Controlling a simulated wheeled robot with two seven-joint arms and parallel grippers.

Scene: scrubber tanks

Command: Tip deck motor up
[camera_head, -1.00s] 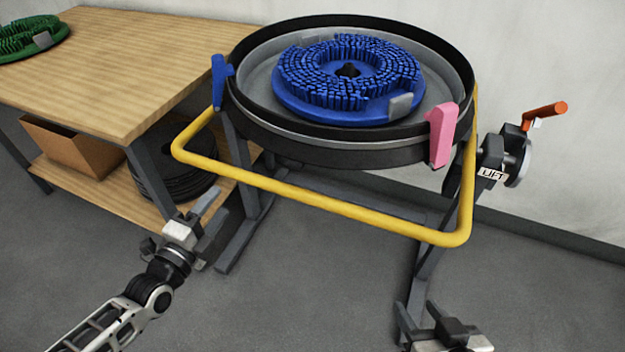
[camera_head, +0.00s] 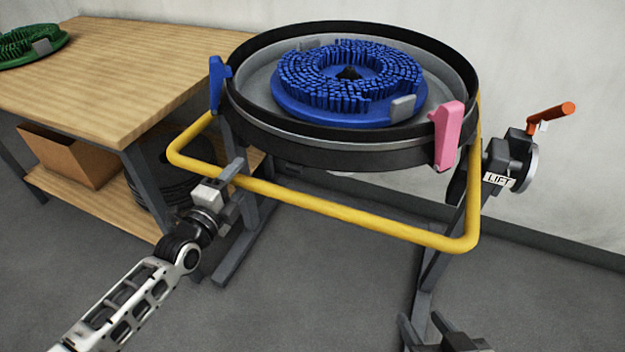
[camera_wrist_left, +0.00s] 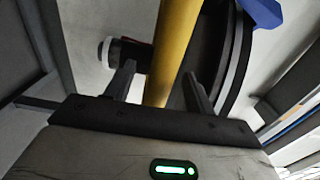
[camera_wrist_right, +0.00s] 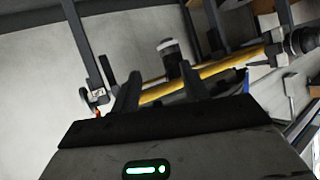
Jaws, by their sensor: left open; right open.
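The round black deck (camera_head: 350,155) carries a blue ring brush (camera_head: 345,110), bristles up, in its grey pan. A yellow bar handle (camera_head: 330,212) loops out in front of the deck. My left gripper (camera_head: 238,178) is at the bar's left part. In the left wrist view the bar (camera_wrist_left: 172,50) runs between my open left fingers (camera_wrist_left: 160,88). My right gripper (camera_head: 430,328) is open and empty, low at the bottom edge, apart from the bar. The right wrist view shows the bar (camera_wrist_right: 215,70) beyond its fingers (camera_wrist_right: 160,85). A dark cylinder with a pale cap (camera_wrist_right: 170,55) is beyond the bar.
A blue clamp (camera_head: 216,84) and a pink clamp (camera_head: 447,135) sit on the deck rim. An orange crank (camera_head: 550,114) with a LIFT label (camera_head: 499,181) is at right. A wooden bench (camera_head: 110,70) stands at left. The floor in front is clear.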

